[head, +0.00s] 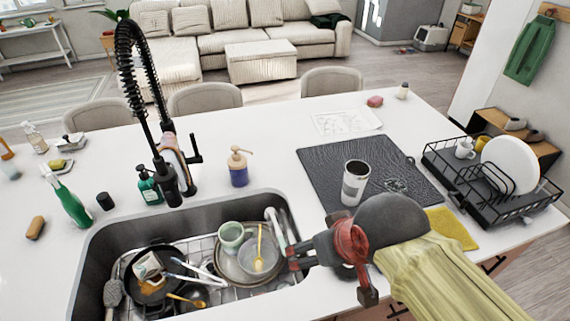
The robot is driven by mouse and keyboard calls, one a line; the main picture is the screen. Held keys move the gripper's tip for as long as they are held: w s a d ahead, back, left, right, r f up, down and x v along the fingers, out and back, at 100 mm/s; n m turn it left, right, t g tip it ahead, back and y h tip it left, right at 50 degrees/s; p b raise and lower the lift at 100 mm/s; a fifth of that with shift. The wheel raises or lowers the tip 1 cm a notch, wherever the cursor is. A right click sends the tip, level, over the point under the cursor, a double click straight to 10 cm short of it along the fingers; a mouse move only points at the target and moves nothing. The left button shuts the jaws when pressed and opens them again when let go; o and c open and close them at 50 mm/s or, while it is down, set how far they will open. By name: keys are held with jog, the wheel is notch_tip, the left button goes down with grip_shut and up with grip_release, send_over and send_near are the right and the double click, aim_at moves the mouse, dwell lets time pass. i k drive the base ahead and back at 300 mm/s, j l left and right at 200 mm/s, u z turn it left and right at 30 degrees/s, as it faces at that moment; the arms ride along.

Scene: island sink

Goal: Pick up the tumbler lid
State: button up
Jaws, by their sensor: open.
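A white and steel tumbler (355,184) with a dark top stands upright on the dark drying mat (325,165). I cannot tell whether that dark top is a lid or the open mouth. A small black cylindrical piece (105,201) sits on the counter left of the sink; it may be the tumbler lid, but it is too small to be sure. My gripper (293,257) is open and appears empty at the right rim of the sink, to the left of and nearer than the tumbler, and far to the right of the black piece.
The sink (90,262) holds dishes, a pan and utensils. A tall black faucet (165,150) rises behind it. A spray bottle (70,202), green bottle (150,188) and soap dispenser (238,168) stand around it. A dish rack (465,200) and yellow cloth (455,230) are at right.

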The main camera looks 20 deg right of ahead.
aim_at(393, 185)
jog(key=z, duration=1.3)
